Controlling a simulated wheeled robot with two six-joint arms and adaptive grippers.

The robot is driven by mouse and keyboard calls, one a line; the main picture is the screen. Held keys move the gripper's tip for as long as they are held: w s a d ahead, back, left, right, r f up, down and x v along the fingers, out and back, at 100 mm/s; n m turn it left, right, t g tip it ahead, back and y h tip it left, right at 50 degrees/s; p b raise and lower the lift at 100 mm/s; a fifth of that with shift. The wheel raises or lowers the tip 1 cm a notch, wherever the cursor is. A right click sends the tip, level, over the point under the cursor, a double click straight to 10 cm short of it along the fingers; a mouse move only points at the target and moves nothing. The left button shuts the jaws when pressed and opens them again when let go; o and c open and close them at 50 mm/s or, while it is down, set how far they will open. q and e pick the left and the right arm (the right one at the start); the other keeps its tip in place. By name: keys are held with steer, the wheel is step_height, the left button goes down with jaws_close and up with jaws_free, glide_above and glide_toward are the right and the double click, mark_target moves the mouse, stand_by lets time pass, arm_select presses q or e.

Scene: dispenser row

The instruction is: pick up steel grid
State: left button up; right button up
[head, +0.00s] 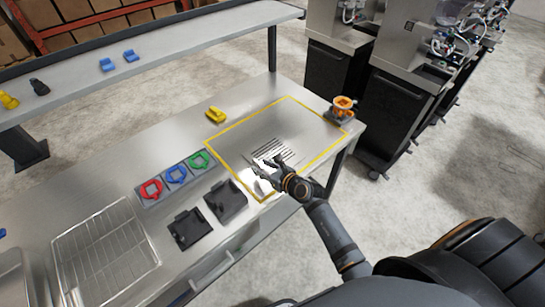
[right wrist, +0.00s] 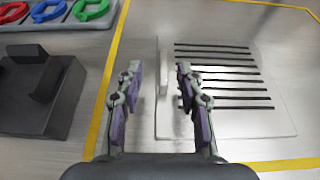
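The steel grid (head: 283,151) is a flat slotted plate with dark parallel slots. It lies inside the yellow-outlined area of the table, and it also shows in the right wrist view (right wrist: 235,95). A thin upright tab (right wrist: 163,65) stands along its left side in the wrist view. My right gripper (right wrist: 158,72) is open, with one finger on each side of the tab. In the head view my right gripper (head: 267,169) covers the plate's near corner. I cannot tell whether a finger touches the tab. My left gripper is not in view.
Red, blue and green rings (head: 175,177) sit in a holder to the left. Two dark blocks (head: 226,201) stand near the front edge. A wire rack (head: 105,250) lies further left. A yellow part (head: 215,115) and an orange-topped device (head: 342,108) stand beyond the outline.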

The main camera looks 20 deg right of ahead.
mark_target(258, 163)
steer(key=x, duration=0.4)
steer(key=shift+w+d+f, duration=0.15)
steer(key=shift+w+f, duration=0.05)
steer(key=shift+w, duration=0.15)
steer(key=shift+s+r, duration=0.1)
steer(key=shift+s, duration=0.05)
steer(key=shift+c, duration=1)
jaws_close()
